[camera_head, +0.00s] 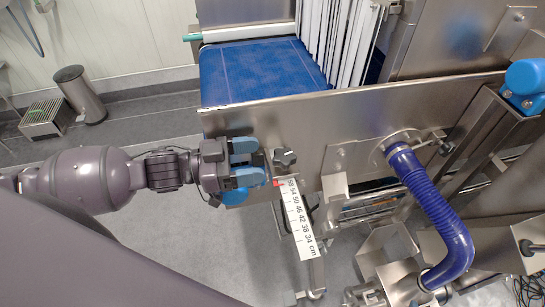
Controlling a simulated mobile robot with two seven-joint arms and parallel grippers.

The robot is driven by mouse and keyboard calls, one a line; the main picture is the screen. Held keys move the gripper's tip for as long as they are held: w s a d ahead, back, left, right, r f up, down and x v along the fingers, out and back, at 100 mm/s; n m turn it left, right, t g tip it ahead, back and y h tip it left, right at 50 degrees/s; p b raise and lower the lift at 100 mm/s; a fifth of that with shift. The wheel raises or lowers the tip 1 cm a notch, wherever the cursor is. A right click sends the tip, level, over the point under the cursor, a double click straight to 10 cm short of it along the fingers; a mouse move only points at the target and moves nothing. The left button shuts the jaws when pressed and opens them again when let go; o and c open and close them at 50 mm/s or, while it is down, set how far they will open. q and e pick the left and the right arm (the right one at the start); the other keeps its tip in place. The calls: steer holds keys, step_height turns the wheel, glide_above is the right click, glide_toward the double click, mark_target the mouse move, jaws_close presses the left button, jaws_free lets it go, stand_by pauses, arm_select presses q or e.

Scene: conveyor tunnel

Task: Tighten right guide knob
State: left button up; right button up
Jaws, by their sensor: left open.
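My left gripper (252,165) reaches in from the left, just left of the knob. Its blue fingers are open and apart from the knob, with nothing seen between them. My right gripper is not in view. I cannot tell from this view whether the knob is the right guide knob.
A blue conveyor belt (255,72) runs behind the panel toward white strip curtains (340,40). A blue ribbed hose (435,210) and steel brackets crowd the right side. A bin (80,95) stands on the floor at left. The lower-left floor is partly covered by my body.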

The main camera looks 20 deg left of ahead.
arm_select(q)
steer(key=shift+v, duration=1.95)
